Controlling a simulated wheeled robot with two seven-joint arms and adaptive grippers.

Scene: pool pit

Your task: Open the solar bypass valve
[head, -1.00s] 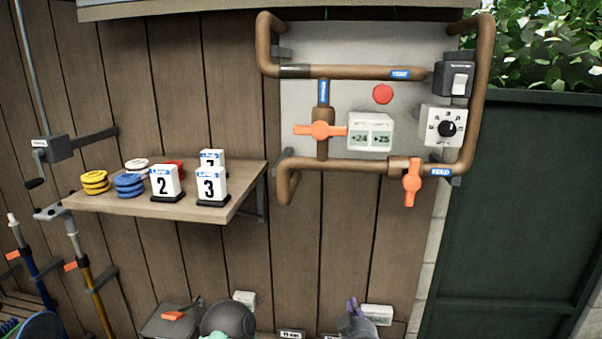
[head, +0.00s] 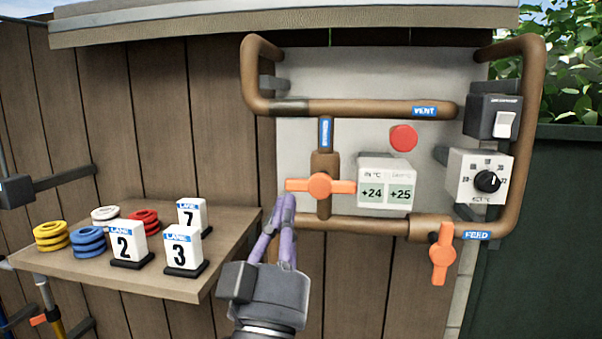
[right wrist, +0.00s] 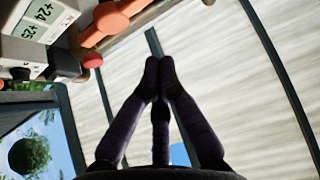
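The bypass valve has an orange lever (head: 320,186) on the short vertical pipe with a blue label (head: 326,132), whose text I cannot read clearly. The lever lies level, crosswise to that pipe. It seems to be the orange piece at the top of the right wrist view (right wrist: 113,20). My right gripper (head: 284,204) has its purple fingers pointing up, with the tips just below the lever's left end in the head view. In the right wrist view its fingertips (right wrist: 160,66) are together with nothing between them, apart from the orange piece. My left gripper is not in view.
A second orange lever (head: 442,254) hangs upright on the FEED pipe. A temperature display (head: 386,184), red button (head: 403,138), dial box (head: 480,177) and switch (head: 494,116) sit nearby. A wooden shelf (head: 190,284) with lane markers and coloured rings juts out at left.

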